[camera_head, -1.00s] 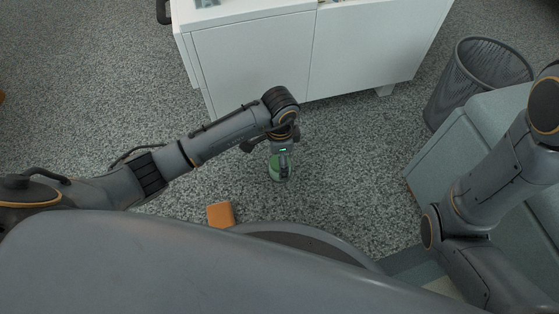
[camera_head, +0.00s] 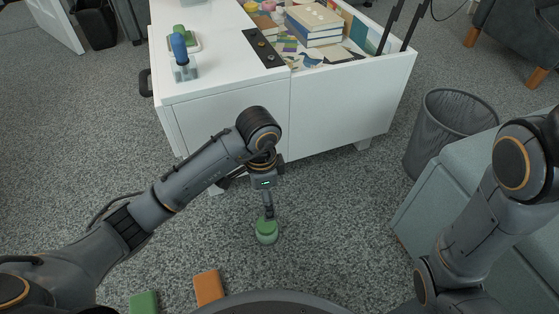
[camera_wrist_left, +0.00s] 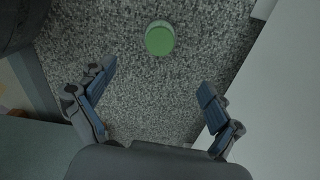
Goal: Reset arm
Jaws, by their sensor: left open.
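My left gripper (camera_head: 267,203) hangs pointing down over the carpet, in front of the white cabinet. In the left wrist view its two blue-padded fingers (camera_wrist_left: 158,80) are spread wide with nothing between them. A round green object (camera_head: 266,232) sits on the carpet by the gripper in the head view. In the left wrist view the green object (camera_wrist_left: 160,38) lies beyond the fingertips, apart from them. My right arm shows at the right edge, and its gripper is out of view.
A white cabinet (camera_head: 230,118) with an open top section holding books (camera_head: 314,22) stands ahead. A mesh bin (camera_head: 446,130) and a grey-green padded seat (camera_head: 425,200) are at the right. An orange block (camera_head: 208,287) and a green block (camera_head: 144,302) are near my base. Carpet is free around the gripper.

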